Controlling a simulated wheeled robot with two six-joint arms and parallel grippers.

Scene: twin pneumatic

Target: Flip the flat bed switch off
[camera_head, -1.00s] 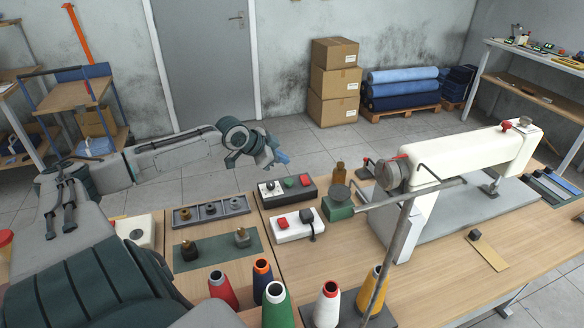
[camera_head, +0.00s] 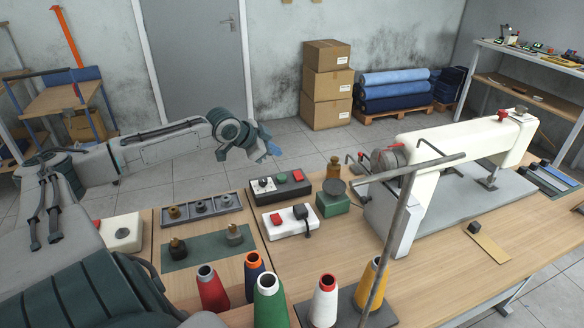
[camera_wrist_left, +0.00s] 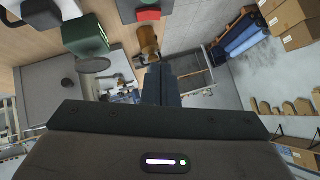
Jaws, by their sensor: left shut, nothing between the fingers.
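Two switch boxes lie on the table in the head view; I cannot tell for sure which one is the flat bed switch. The black box (camera_head: 281,188) has a knob, a green button and a red button. The white box (camera_head: 290,221) has a red button and a black lever, whose position is too small to read. The white flat bed sewing machine (camera_head: 450,145) stands to their right. My left gripper (camera_head: 272,149) is shut and empty, in the air above and beyond the black box. Its closed fingers (camera_wrist_left: 161,84) show in the left wrist view. My right gripper is out of view.
A green block (camera_head: 332,204) and a brown bottle (camera_head: 334,170) stand right of the boxes. A grey tray (camera_head: 202,208) lies to the left. Several thread cones, such as the green one (camera_head: 267,300), and a metal pole (camera_head: 392,235) stand in front.

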